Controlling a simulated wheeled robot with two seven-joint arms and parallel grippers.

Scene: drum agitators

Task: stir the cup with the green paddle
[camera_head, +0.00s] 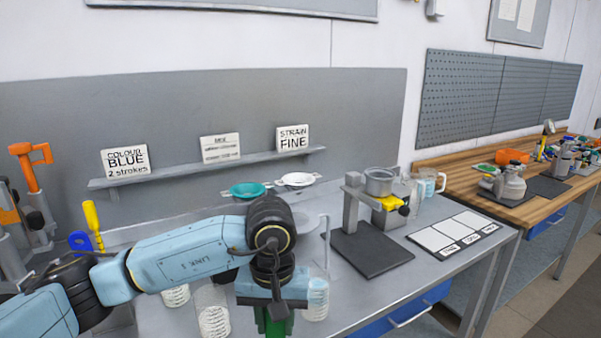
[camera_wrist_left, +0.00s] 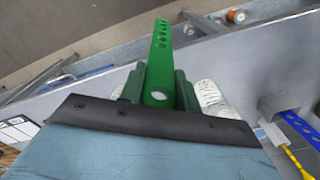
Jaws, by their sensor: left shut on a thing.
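My left gripper (camera_head: 274,312) is at the bottom middle of the head view, pointing down over the near part of the bench. In the left wrist view its dark green fingers (camera_wrist_left: 158,88) are shut on the green paddle (camera_wrist_left: 161,50), a bright green strip with a row of holes. Clear ribbed cups stand close by: one (camera_head: 212,316) left of the gripper, one (camera_head: 175,296) farther left and a bluish one (camera_head: 317,299) just right of it. I cannot tell which cup is meant, or whether the paddle is in one. My right gripper is not in view.
A blue paddle (camera_head: 79,242) and yellow handle (camera_head: 92,218) stand at left.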

